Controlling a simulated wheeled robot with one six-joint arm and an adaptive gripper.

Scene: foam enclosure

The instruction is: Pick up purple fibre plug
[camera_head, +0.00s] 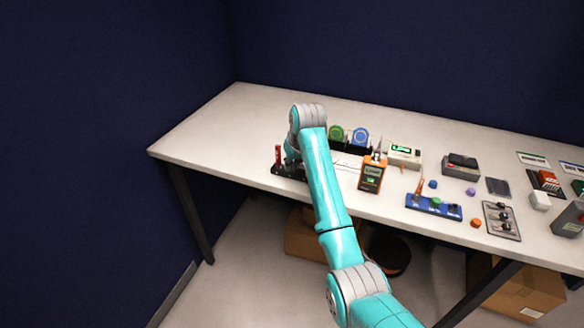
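A small purple plug (470,191) lies on the white table (225,135), right of the middle. It sits behind the blue block (420,202) and in front of a dark grey device. It stands clear of the things around it. My arm reaches up from the bottom of the picture and bends down over the left part of the table. Its end is well to the left of the purple plug. My gripper's fingers cannot be made out among the arm links and a dark object there.
A dark blue plug (432,184) and an orange plug (475,223) lie near the purple one. An orange meter (371,174) stands between my arm and the plugs. A grey panel with black knobs (501,220) is at the right. The table's far left is bare.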

